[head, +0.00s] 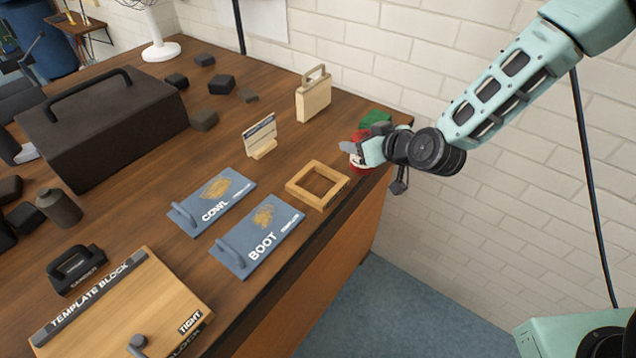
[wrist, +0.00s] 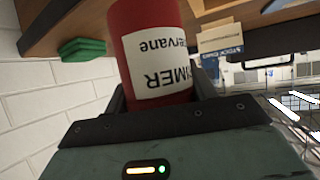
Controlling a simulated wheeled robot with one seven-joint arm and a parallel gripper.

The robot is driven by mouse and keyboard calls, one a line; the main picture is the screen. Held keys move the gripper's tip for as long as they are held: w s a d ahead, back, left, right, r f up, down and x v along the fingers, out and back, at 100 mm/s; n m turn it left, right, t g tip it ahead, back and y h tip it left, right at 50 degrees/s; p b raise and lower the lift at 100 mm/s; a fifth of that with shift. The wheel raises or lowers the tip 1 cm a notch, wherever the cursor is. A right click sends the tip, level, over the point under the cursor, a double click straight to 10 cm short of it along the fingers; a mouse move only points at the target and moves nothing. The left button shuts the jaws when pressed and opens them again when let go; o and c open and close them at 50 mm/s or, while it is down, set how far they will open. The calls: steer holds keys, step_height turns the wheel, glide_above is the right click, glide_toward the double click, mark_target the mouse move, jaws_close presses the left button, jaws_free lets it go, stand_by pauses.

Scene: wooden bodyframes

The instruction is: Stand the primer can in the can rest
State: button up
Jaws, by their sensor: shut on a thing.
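The primer can (wrist: 150,20) is red with a white label and fills the middle of the wrist view, between the fingers. In the head view only parts of the red can (head: 357,163) show behind my gripper (head: 366,151). My gripper, also in the wrist view (wrist: 162,92), is shut on the can near the table's right end. I cannot tell whether the can touches the table. A square, open wooden frame (head: 340,192), which looks like the can rest, lies near the front edge, left of and nearer than the can. It is empty.
A green block (head: 375,118) lies just behind the can. A small card stand (head: 261,143) and a pale handled block (head: 313,98) stand further left. Blue COWL (head: 205,215) and BOOT (head: 240,258) templates lie left of the frame. A brick wall (head: 480,180) is on the right.

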steer(key=s+a+r+n+g+y, duration=0.1)
steer(key=a+r+n+y, duration=0.15)
steer(key=a, duration=0.35)
steer(key=s+a+r+n+g+y, duration=0.1)
steer(key=s+a+r+g, duration=0.15)
steer(key=a, duration=0.25)
steer(key=shift+t+h, duration=0.25)
steer(key=shift+t, duration=0.2)
steer(key=shift+w+f+p, duration=0.15)
steer(key=shift+f+p, duration=0.6)
steer(key=shift+f, duration=1.55)
steer(key=shift+w+f+p, duration=0.1)
steer(key=shift+f+p, duration=0.6)
steer(key=shift+f, duration=1.55)
steer(key=o, duration=1.2)
steer(key=shift+f, duration=0.1)
